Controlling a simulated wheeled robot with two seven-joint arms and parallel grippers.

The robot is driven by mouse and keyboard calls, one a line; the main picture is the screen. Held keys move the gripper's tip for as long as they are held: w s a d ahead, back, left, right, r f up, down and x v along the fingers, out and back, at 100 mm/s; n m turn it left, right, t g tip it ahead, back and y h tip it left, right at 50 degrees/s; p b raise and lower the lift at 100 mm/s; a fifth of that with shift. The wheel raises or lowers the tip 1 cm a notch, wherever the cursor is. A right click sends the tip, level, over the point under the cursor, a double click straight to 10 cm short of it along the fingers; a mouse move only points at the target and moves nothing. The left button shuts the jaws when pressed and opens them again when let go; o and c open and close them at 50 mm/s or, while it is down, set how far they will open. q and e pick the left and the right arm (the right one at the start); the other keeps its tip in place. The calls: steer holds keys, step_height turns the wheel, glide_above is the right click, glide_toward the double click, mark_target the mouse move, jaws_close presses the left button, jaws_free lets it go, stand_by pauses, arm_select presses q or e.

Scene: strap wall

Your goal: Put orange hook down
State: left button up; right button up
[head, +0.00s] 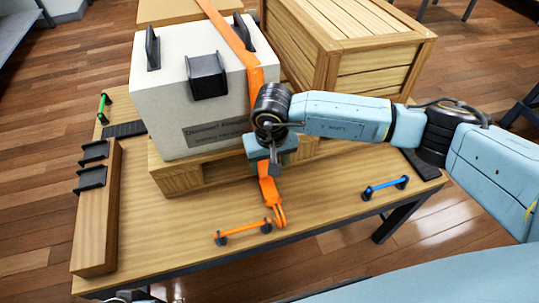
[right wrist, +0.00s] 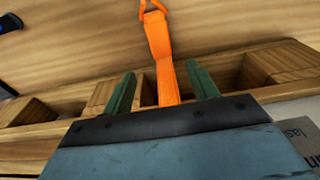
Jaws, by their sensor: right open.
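The orange hook (head: 279,213) is at the lower end of an orange strap (head: 226,32) that runs over the white box. The hook is just right of the orange bar (head: 242,232) at the table's front; I cannot tell whether it touches the tabletop. My right gripper (head: 274,165) is in front of the box, above the hook. In the right wrist view the strap passes between its open green fingers (right wrist: 162,88), with space on both sides, and part of the hook (right wrist: 152,9) shows at the top edge. My left gripper is not in view.
The white box (head: 165,110) stands on a wooden pallet (head: 178,180) on the table. A wooden crate (head: 375,65) is behind right. A blue bar (head: 385,188) is at right, a green bar (head: 103,108) at left, and a wooden beam with black brackets (head: 95,225) along the left edge.

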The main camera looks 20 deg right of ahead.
steer(key=shift+s+r, duration=0.1)
steer(key=shift+r, duration=0.4)
steer(key=shift+a, duration=0.1)
